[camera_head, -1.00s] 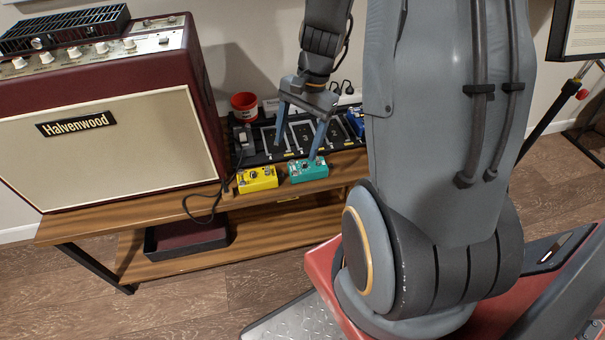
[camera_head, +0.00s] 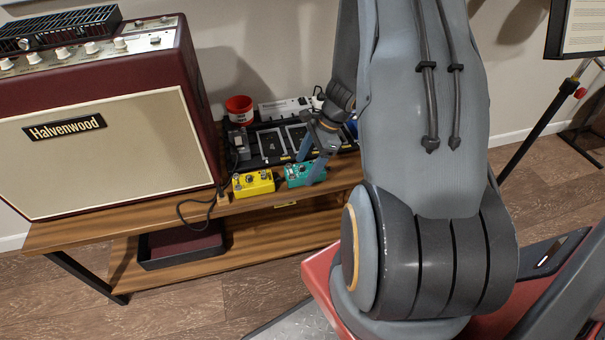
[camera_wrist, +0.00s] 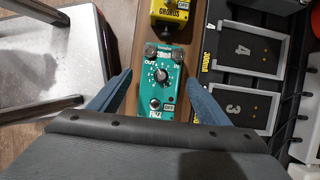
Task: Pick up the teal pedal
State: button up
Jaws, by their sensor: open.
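The teal pedal (camera_head: 303,174) sits at the front edge of the wooden shelf, just right of the yellow pedal (camera_head: 254,183). In the wrist view the teal pedal (camera_wrist: 163,82) lies between my two fingers, with its knob, its footswitch and the word FUZZ visible. My gripper (camera_head: 312,166) is open at the teal pedal, one finger on either side in the wrist view (camera_wrist: 160,92). Gaps show between the fingers and the pedal's sides.
A black pedalboard (camera_wrist: 283,75) with numbered slots lies behind the pedals. The yellow pedal is close to the teal one's end. A red amplifier (camera_head: 95,125) stands at left, with a black cable (camera_head: 188,208) beside it. A red cup (camera_head: 239,108) stands at the back.

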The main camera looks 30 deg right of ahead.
jog(key=shift+x, duration=0.8)
jog(key=shift+c, duration=0.4)
jog(key=c, duration=1.3)
